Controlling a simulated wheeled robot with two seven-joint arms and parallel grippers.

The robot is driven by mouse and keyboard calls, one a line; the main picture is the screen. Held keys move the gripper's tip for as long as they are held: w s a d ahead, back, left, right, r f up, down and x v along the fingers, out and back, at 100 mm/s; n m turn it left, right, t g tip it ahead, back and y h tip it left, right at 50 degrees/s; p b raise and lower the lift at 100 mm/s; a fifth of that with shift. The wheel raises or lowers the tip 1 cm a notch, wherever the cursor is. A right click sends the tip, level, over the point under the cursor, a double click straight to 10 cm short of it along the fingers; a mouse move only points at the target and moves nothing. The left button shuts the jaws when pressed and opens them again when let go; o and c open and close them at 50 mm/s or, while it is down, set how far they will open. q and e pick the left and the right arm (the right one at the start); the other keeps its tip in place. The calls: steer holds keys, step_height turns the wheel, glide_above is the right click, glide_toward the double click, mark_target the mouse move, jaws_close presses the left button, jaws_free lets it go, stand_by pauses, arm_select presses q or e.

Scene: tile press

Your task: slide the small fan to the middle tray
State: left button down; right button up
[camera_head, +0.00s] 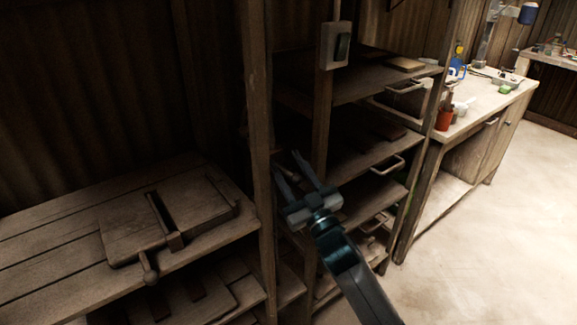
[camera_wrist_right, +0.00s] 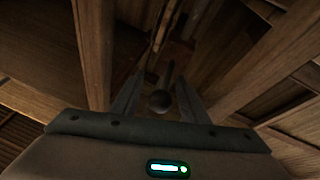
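I cannot make out a small fan in either view. A wooden rack to the right of centre holds tray-like shelves with metal handles. An upper handle (camera_head: 405,87), a middle handle (camera_head: 388,166) and a lower handle (camera_head: 376,222) show. My right gripper (camera_head: 288,160) reaches up to the rack's left part, its two fingers apart. In the right wrist view the fingers (camera_wrist_right: 157,95) are also apart. A dark round knob (camera_wrist_right: 160,102) on a thin rod shows between them; I cannot tell whether they touch it. My left gripper is not in view.
A wooden bench with a press-like block (camera_head: 205,208) and a knobbed lever (camera_head: 149,268) stands at the left. Wooden posts (camera_head: 258,120) stand close beside my right gripper. A switch box (camera_head: 336,46) hangs on one post. A cluttered counter (camera_head: 487,98) and clear floor (camera_head: 500,215) lie right.

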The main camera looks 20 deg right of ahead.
stand_by(0.3)
steer(key=shift+s+d+f, duration=0.1)
steer(key=shift+s+f, duration=0.15)
steer(key=shift+s, duration=0.2)
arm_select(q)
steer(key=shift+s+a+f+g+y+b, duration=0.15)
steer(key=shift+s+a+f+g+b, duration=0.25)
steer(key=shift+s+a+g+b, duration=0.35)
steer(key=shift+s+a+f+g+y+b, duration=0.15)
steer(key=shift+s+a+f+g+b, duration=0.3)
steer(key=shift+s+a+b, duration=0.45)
arm_select(e)
steer(key=v, duration=1.6)
steer(key=shift+s, duration=0.15)
steer(key=shift+d, duration=0.1)
steer(key=shift+f, duration=0.15)
